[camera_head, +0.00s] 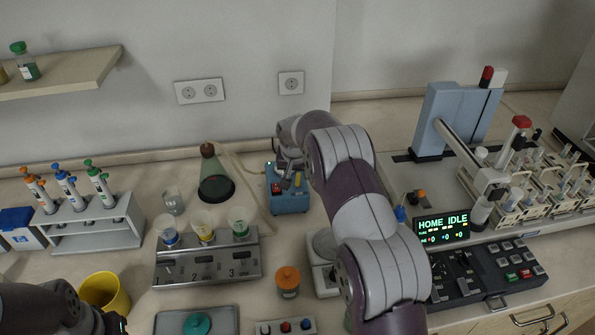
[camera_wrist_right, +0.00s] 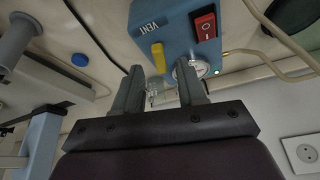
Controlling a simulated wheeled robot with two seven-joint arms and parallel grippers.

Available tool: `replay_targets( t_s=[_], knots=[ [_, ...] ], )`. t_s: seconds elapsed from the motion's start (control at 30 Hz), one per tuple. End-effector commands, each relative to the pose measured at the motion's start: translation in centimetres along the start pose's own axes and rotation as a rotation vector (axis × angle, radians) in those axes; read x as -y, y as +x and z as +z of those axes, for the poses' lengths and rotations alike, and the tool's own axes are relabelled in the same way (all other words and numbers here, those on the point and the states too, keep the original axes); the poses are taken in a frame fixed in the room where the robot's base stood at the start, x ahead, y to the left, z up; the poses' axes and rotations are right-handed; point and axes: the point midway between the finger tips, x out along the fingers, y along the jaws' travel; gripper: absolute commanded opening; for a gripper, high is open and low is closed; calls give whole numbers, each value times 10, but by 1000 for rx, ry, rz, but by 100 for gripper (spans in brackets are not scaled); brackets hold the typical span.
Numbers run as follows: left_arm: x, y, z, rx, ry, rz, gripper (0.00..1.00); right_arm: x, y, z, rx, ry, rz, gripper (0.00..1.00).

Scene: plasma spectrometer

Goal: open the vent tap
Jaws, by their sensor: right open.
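The vent tap is a yellow lever (camera_wrist_right: 158,57) on the face of a blue box, beside the printed word VENT. In the right wrist view my right gripper (camera_wrist_right: 160,82) is open, its two fingers pointing at the box with the lever between and just beyond their tips. I cannot tell whether a finger touches the lever. In the head view the blue box (camera_head: 290,202) stands near the back of the bench, with my right gripper (camera_head: 288,170) over its top. My left arm shows at the lower left, its fingers out of view.
A red rocker switch (camera_wrist_right: 205,24) and a round gauge (camera_wrist_right: 186,70) sit close to the lever. A conical flask (camera_head: 215,178) with tubing stands left of the box. An orange-capped jar (camera_head: 288,281) and a funnel rack (camera_head: 208,264) stand in front.

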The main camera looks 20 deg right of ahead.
Motion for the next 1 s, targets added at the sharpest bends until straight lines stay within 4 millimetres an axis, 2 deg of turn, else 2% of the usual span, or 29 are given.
replay_targets(
  t_s=[0.2, 0.5, 0.57, 0.6, 0.63, 0.83, 1.0],
  knots=[
    [0, -7, -1, 0, 0, 0, 43, 0, 21, -1, -1, 1, 0, 40],
    [0, -6, -1, 0, 0, 0, 43, 0, 24, -1, -2, 1, 0, 40],
    [0, -6, -1, 0, 0, 0, 43, 0, 24, 0, -2, 1, 0, 21],
    [0, -6, -1, 0, 0, 0, 43, 0, 24, 0, -2, 1, 0, 8],
    [0, -6, -1, 0, 0, 0, 43, 0, 24, 0, -2, 1, 0, 0],
    [0, -8, -1, 0, 0, 0, 43, -1, 23, -1, 0, -16, -8, 0],
    [0, -13, -2, 0, 0, 0, 43, -2, 22, -1, 1, -155, -65, 0]
  ],
)
